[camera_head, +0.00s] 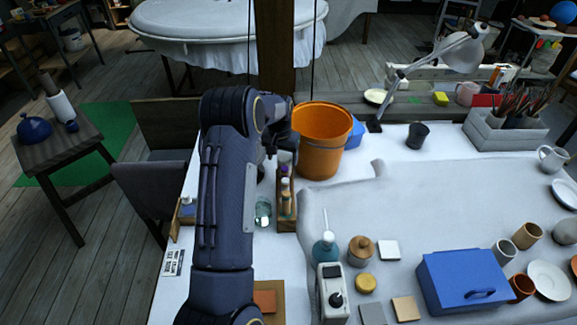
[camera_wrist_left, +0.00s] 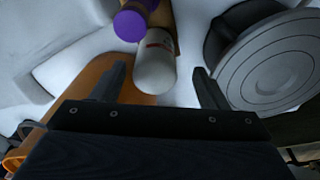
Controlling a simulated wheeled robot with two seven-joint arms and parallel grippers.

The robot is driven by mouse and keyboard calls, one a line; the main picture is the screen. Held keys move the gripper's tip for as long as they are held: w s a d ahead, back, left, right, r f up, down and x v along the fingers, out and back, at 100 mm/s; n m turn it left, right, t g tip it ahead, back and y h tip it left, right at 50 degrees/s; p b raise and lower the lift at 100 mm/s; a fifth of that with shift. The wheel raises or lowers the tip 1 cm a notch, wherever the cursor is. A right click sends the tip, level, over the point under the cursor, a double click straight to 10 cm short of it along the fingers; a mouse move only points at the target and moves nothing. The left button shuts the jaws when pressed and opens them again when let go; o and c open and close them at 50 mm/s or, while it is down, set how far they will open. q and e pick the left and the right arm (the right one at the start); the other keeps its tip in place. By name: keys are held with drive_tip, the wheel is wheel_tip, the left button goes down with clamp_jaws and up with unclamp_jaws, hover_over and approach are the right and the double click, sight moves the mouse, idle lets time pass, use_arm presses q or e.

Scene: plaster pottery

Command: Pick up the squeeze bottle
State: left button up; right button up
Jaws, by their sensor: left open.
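My left gripper (camera_head: 276,150) is open, just left of the orange bucket and over the narrow wooden rack (camera_head: 287,222). In the left wrist view its two fingers (camera_wrist_left: 160,85) point towards a white bottle (camera_wrist_left: 157,66) with a small red mark, which shows between them; I cannot tell whether they touch it. A purple-capped bottle (camera_wrist_left: 131,22) is beside it and also shows in the rack in the head view (camera_head: 285,184). A teal bottle (camera_head: 325,249) with a thin white nozzle stands upright farther front. I cannot tell for sure which bottle is the squeeze bottle. My right gripper is out of view.
The orange bucket (camera_head: 321,140) stands close right of the gripper. A glass jar (camera_head: 263,211) is left of the rack. A grey round disc (camera_wrist_left: 268,62) lies right in the wrist view. A blue box (camera_head: 465,279) and several cups are at front right.

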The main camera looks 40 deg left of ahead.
use_arm(q)
drive_tip(key=f, duration=0.2)
drive_tip(key=w+f+p, duration=0.1)
drive_tip(key=f, duration=0.1)
drive_tip(key=shift+d+f, duration=0.1)
drive_tip(key=shift+f, duration=0.1)
drive_tip(key=shift+c, duration=0.2)
drive_tip(key=c, duration=0.7)
